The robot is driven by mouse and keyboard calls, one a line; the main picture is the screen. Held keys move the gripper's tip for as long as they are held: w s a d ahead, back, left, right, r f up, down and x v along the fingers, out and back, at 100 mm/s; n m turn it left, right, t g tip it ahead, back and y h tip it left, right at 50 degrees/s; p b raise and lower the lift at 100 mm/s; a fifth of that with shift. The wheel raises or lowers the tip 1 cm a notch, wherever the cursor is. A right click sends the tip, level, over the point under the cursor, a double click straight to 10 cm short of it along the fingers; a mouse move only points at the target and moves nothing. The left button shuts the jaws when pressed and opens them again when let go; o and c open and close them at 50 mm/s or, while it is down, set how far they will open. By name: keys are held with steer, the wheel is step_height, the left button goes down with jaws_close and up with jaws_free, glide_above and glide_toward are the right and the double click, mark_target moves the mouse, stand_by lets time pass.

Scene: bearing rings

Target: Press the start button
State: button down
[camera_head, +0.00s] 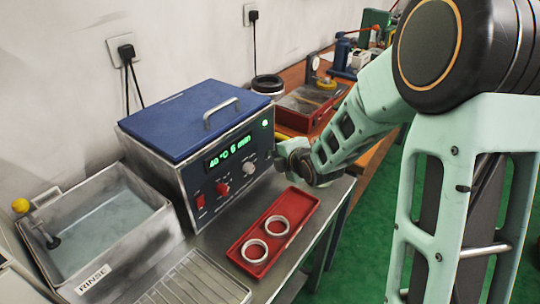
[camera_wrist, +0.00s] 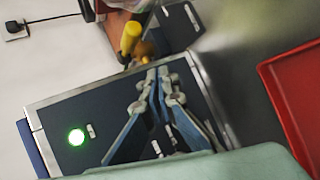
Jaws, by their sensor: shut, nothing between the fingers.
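The cleaner (camera_head: 205,125), a grey box with a blue lid, stands on the metal bench in the head view. Its front panel has a green display reading about 40 °C and 6 min, red switches and knobs. A round green light (camera_head: 265,124), apparently the start button, glows at the panel's upper right. In the wrist view the green light (camera_wrist: 77,137) is bright at the lower left, beside a small pale label. My gripper (camera_wrist: 158,72) is shut and empty in front of the panel, its fingertips to the right of the light. In the head view its fingertips are hard to make out.
A red tray (camera_head: 236,250) with two metal rings lies in front of the cleaner. A rinse basin (camera_head: 160,240) stands to its left, with a ribbed drain rack (camera_head: 200,280) in front. A red case (camera_head: 305,108) sits on the wooden bench behind.

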steer(key=shift+s+d, duration=0.55)
steer(key=shift+d, duration=0.3)
steer(key=shift+s+d, duration=0.55)
steer(key=shift+d, duration=0.3)
steer(key=shift+s+d, duration=0.55)
steer(key=shift+d, duration=0.3)
